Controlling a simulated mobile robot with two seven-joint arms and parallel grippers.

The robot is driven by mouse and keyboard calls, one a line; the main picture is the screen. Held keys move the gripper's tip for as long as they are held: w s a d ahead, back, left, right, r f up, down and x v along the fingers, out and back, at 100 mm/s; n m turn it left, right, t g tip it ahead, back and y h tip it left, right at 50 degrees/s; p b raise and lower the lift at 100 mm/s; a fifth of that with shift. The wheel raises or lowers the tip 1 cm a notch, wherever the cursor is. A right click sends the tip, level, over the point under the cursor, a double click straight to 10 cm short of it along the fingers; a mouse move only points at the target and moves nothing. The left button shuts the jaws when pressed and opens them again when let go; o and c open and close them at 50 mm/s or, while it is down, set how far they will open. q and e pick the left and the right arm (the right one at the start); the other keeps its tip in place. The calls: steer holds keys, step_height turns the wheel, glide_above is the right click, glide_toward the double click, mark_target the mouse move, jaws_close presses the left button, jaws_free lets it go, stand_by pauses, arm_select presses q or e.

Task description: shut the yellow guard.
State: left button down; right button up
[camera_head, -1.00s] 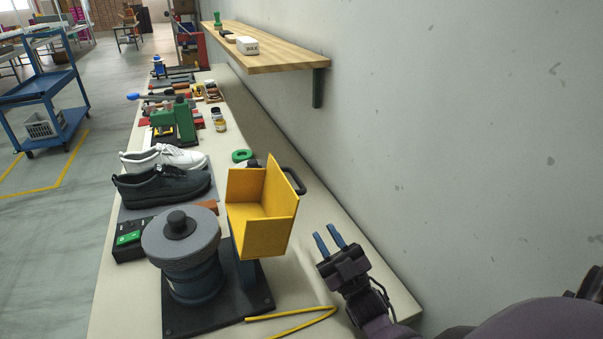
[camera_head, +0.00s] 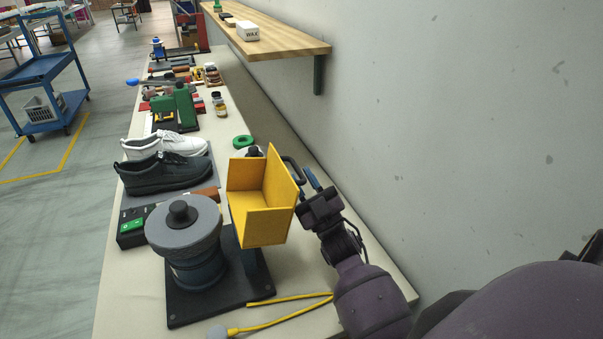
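The yellow guard (camera_head: 264,219) is a bent sheet-metal box, open on its upper left side. It stands swung to the right of the grey round wheel (camera_head: 183,232) on the dark machine base, leaving the wheel's top uncovered. A black handle (camera_head: 294,168) sticks out behind the guard's right panel. My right gripper (camera_head: 309,181) is just right of that panel, close to the handle. One blue finger shows; the other is mostly hidden, so its opening and any contact are unclear. My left gripper is out of view.
A black shoe (camera_head: 165,175) and a white shoe (camera_head: 170,143) lie behind the wheel, by a box with a green button (camera_head: 132,226). A yellow cable (camera_head: 290,299) lies in front. The wall and wooden shelf (camera_head: 275,42) bound the right side.

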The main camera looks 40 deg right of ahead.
steer(key=shift+w+r, duration=0.3)
steer(key=shift+w, duration=0.05)
jaws_close()
